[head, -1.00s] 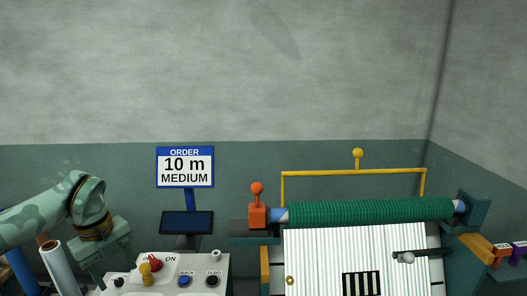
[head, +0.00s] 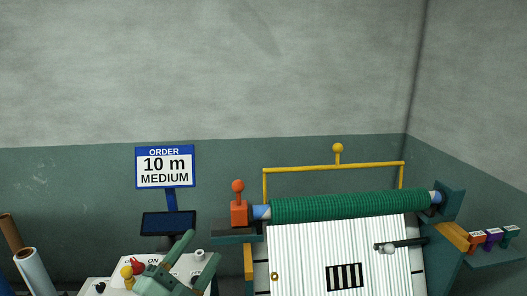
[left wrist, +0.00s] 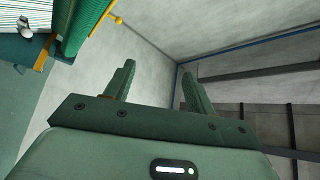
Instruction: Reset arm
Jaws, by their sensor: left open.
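My left gripper (head: 197,258) is at the bottom of the head view, in front of the white control panel (head: 152,267). Its two green fingers are spread apart and point up, with nothing between them. In the left wrist view the fingers (left wrist: 157,85) are also apart and empty, with bare wall behind them. The gripper hides part of the panel and its buttons. My right gripper is not in view.
A green netting roll (head: 350,205) lies across the machine under a yellow bar (head: 334,168). An orange-red knob block (head: 239,212) stands at its left end. An order sign (head: 165,167) stands above a dark screen (head: 168,223). Coloured tags (head: 493,239) sit on the right shelf.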

